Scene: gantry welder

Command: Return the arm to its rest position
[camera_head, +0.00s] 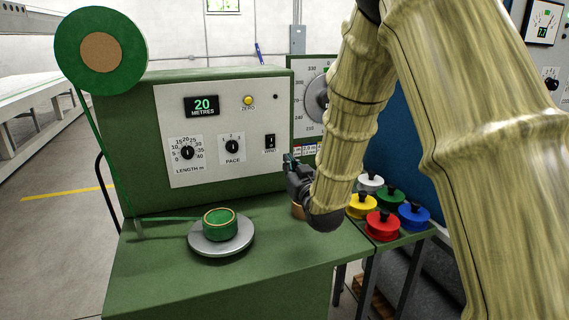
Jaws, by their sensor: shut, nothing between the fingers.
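My arm comes in from the upper right and bends down over the right end of the green machine. My gripper (289,160) is a dark, small shape at its end, held in front of the machine's right side, close to the wind switch (270,142). Its fingers look closed and hold nothing. I cannot tell whether it touches the panel. The forearm hides part of the dial plate (306,75) behind it and part of a brown round object (298,211) on the bench.
A green roll (220,226) sits on a grey turntable (207,249), with green tape running to the large reel (131,40). Red (382,226), blue (413,218), yellow (361,206), green and white knobbed pieces stand right of the arm. The bench's front (200,285) is clear.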

